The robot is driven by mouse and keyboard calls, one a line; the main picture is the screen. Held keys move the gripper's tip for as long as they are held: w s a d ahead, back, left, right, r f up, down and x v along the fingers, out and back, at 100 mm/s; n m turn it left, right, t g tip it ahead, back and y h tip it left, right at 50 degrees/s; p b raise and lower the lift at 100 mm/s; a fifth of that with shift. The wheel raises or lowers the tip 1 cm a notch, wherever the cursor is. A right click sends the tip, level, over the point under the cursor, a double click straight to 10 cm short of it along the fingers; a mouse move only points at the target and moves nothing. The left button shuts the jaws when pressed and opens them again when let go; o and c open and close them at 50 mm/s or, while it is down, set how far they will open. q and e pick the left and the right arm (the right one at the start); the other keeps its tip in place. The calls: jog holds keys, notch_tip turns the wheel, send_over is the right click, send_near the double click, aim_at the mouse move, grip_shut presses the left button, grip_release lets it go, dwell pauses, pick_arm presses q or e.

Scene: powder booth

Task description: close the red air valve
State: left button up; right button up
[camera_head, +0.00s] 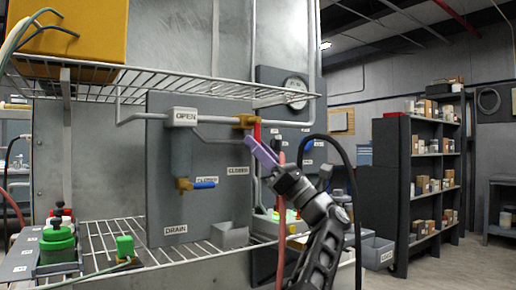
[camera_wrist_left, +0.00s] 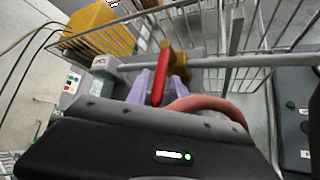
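The air valve is a brass body (camera_head: 244,121) on a grey pipe, with a red lever handle (camera_head: 257,132) pointing down in the head view. The valve body also shows in the left wrist view (camera_wrist_left: 178,62), with the red handle (camera_wrist_left: 161,75) extending toward the camera. My left gripper (camera_head: 259,152) has purple fingers at the handle, which hide its lower part in the head view. In the left wrist view my left gripper (camera_wrist_left: 162,88) has one finger on each side of the handle, with narrow gaps showing. My right gripper is not in view.
A wire shelf (camera_head: 160,85) runs above, bearing a yellow box (camera_head: 90,35). A black hose (camera_head: 350,180) loops beside my arm.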

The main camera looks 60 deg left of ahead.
pick_arm(q)
jog(key=shift+o, duration=0.6)
jog(key=shift+d+f, duration=0.1)
jog(key=shift+f, duration=0.1)
jog(key=b+v, duration=0.5)
jog(key=v, duration=0.2)
jog(key=shift+w+d+f, duration=0.1)
jog(key=shift+w+d, duration=0.05)
